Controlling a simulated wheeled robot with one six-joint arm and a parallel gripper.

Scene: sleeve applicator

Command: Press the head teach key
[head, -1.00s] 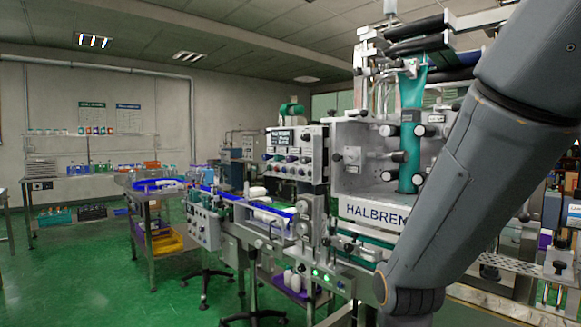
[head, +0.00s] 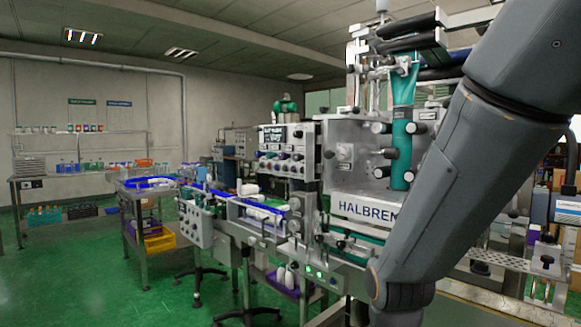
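The sleeve applicator marked HALBREN (head: 350,185) stands right of the middle, with green sleeve film (head: 402,125) running down its front. On its left is a control panel (head: 286,150) with a small dark display and rows of coloured knobs or buttons. A lower control box (head: 195,224) sits by the conveyor. I cannot tell which key is the head teach key; labels are too small to read. My arm crosses the right side and hides part of the machine. My gripper is out of view.
A conveyor (head: 262,212) with blue rails and white bottles runs left of the machine. A cart with a yellow bin (head: 160,243) is further left. Green floor (head: 80,285) is open at left.

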